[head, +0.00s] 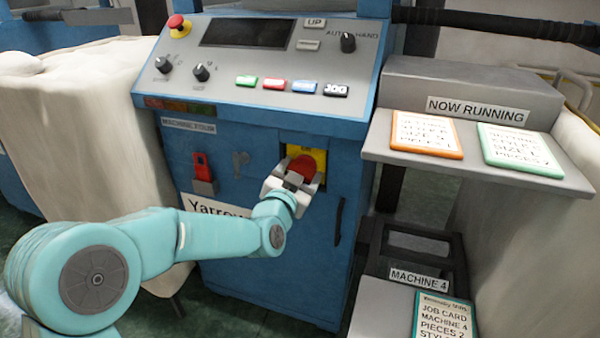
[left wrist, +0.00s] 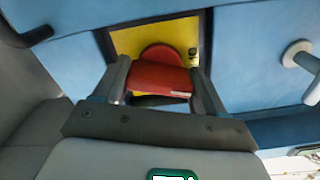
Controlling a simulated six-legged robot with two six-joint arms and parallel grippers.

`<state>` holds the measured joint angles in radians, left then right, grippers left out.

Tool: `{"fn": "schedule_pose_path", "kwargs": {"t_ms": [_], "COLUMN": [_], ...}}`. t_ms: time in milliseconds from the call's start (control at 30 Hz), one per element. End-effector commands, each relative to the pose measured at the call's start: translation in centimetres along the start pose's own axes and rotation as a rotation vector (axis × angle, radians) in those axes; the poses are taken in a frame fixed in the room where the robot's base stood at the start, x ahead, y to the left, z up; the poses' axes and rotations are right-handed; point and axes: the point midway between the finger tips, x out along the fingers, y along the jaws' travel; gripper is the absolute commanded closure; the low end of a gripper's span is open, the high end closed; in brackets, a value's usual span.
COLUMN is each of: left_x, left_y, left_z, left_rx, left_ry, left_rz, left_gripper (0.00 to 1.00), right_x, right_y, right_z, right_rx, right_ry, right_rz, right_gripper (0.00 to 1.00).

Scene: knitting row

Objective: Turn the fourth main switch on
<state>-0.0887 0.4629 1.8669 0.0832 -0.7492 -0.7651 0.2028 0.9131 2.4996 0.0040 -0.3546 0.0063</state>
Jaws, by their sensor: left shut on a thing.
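The main switch is a red knob (head: 303,167) on a yellow plate (head: 318,155), set in the blue front of the machine marked MACHINE FOUR (head: 188,126). My left gripper (head: 293,186) is at the switch, shut on the red knob. In the left wrist view the red knob (left wrist: 158,76) sits between the two fingers of the left gripper (left wrist: 160,88), with the yellow plate (left wrist: 185,36) behind it. The plate's markings are mostly hidden or too small to read. My right gripper is not in view.
Above is a sloped control panel (head: 225,83) with a red emergency button (head: 178,22) and several coloured buttons. A red padlock-like item (head: 202,167) hangs left of the switch. A grey shelf (head: 470,155) with cards juts out at right. A cream bag (head: 80,110) stands at left.

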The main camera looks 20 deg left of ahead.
Motion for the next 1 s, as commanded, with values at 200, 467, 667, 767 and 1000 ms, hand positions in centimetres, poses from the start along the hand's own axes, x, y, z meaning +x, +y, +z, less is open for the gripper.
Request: {"fn": "schedule_pose_path", "kwargs": {"t_ms": [200,467,667,767,1000], "left_x": [0.0,0.0,0.0,0.0,0.0], "left_y": [0.0,0.0,0.0,0.0,0.0], "left_z": [-0.1,-0.1,-0.1,-0.1,-0.1], "left_rx": [0.206,0.452,0.642,0.736,0.946], "left_ry": [0.0,-0.001,0.0,0.0,0.0], "left_rz": [0.001,0.002,0.002,0.002,0.002], "left_gripper": [0.59,0.59,0.59,0.59,0.59], "right_x": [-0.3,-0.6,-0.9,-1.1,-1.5], "right_y": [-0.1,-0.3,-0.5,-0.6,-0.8], "right_z": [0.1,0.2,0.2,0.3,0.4], "right_rx": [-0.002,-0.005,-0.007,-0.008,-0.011], "right_ry": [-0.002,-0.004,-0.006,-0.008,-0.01], "right_rz": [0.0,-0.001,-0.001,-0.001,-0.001], "right_gripper": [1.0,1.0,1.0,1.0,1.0]}}
